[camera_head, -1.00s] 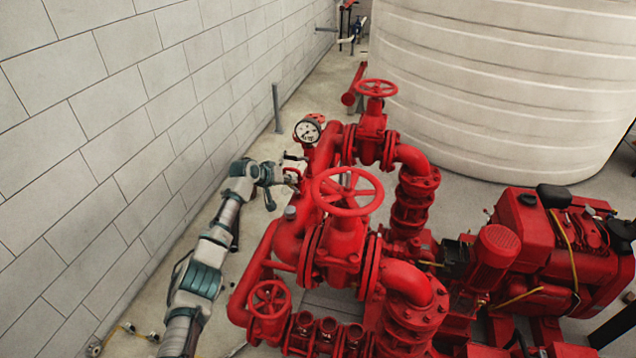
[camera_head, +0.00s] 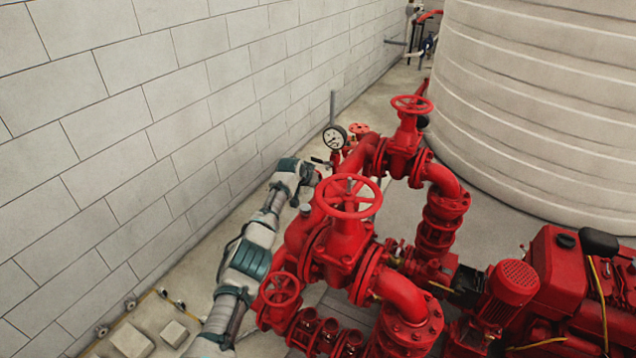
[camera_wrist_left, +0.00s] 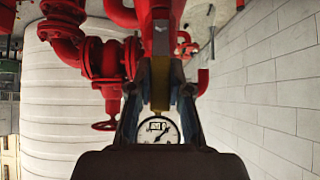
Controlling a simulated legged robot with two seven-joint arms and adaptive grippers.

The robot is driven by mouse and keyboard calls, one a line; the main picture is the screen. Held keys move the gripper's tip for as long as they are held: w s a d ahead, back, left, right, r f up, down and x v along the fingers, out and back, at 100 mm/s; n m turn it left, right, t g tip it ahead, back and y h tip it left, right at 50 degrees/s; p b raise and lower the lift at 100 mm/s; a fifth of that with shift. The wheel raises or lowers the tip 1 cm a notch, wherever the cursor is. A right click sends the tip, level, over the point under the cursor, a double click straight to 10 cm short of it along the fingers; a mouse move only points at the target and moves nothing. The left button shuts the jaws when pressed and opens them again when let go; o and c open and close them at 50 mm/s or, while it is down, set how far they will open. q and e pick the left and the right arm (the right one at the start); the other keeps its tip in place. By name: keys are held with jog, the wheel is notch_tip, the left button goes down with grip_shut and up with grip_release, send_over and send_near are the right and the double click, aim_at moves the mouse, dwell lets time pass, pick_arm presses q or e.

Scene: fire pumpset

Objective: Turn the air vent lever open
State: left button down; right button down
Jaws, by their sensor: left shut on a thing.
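My left gripper (camera_head: 312,176) reaches in from the left to the pipework just below the white pressure gauge (camera_head: 334,137). In the left wrist view, my left gripper (camera_wrist_left: 160,80) has its two fingers closed in on a narrow brass-coloured piece (camera_wrist_left: 159,97), apparently the air vent lever or its valve. The gauge (camera_wrist_left: 158,130) shows between the fingers there. In the head view a small dark handle (camera_head: 320,160) shows beside the gripper; the grip itself is too small to make out. My right gripper is in neither view.
Red valves with handwheels (camera_head: 348,197) and thick red pipes stand right of my left arm. A block wall (camera_head: 120,140) runs along the left. A large pale tank (camera_head: 540,110) stands behind. A red engine (camera_head: 575,285) is at lower right.

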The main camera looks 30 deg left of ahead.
pick_arm(q)
jog(key=shift+f, duration=0.3)
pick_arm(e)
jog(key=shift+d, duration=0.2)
pick_arm(q)
jog(key=c, duration=1.1)
grip_release()
jog(key=shift+o, duration=0.2)
jog(key=shift+w, duration=0.2)
jog(key=shift+r, duration=0.15)
jog(key=v, duration=1.1)
jog(key=shift+s+r, duration=0.15)
jog(key=shift+s, duration=0.05)
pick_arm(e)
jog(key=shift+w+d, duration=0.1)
pick_arm(q)
jog(key=shift+a, duration=0.1)
jog(key=shift+s, duration=0.1)
